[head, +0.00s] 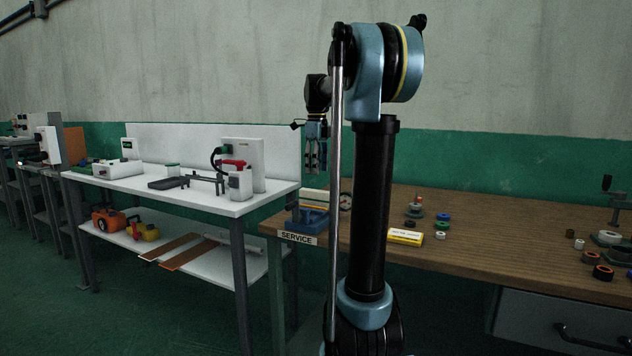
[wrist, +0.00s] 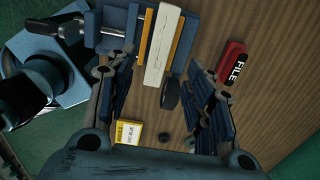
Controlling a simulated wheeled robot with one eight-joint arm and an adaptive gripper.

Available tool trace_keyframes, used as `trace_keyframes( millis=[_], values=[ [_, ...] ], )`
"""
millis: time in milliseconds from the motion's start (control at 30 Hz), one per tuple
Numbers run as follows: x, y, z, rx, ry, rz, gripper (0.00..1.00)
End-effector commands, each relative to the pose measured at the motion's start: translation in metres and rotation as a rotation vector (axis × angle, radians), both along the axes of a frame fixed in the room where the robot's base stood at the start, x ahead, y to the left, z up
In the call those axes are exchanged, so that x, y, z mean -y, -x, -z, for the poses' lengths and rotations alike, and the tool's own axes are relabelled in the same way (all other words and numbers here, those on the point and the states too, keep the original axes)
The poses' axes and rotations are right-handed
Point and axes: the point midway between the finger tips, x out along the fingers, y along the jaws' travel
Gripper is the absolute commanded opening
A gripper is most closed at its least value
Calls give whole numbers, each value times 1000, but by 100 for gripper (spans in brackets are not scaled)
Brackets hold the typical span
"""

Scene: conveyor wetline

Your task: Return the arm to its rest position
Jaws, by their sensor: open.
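My gripper (head: 315,158) hangs from the raised arm in the head view, above the left end of the wooden service bench (head: 470,238). Its jaws point down. In the wrist view the two fingers (wrist: 160,105) are spread apart with nothing held between them. Below them are a blue vise (wrist: 118,22) with a pale block (wrist: 164,45), and a dark round piece (wrist: 170,95). My arm stands upright in the middle of the head view.
A red file-labelled item (wrist: 232,62) and a yellow box (wrist: 128,132) lie on the bench. Several rings and rollers (head: 442,217) sit further right. A white two-level table (head: 200,198) with devices stands left of the bench.

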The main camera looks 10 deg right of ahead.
Motion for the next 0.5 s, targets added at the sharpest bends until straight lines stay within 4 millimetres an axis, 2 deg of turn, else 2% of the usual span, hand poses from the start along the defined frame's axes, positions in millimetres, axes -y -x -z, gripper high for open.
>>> trace_keyframes(
  millis=[200,500],
  values=[
    [0,0,-20,0,0,0,48],
    [0,0,-23,0,0,0,48]
  ],
)
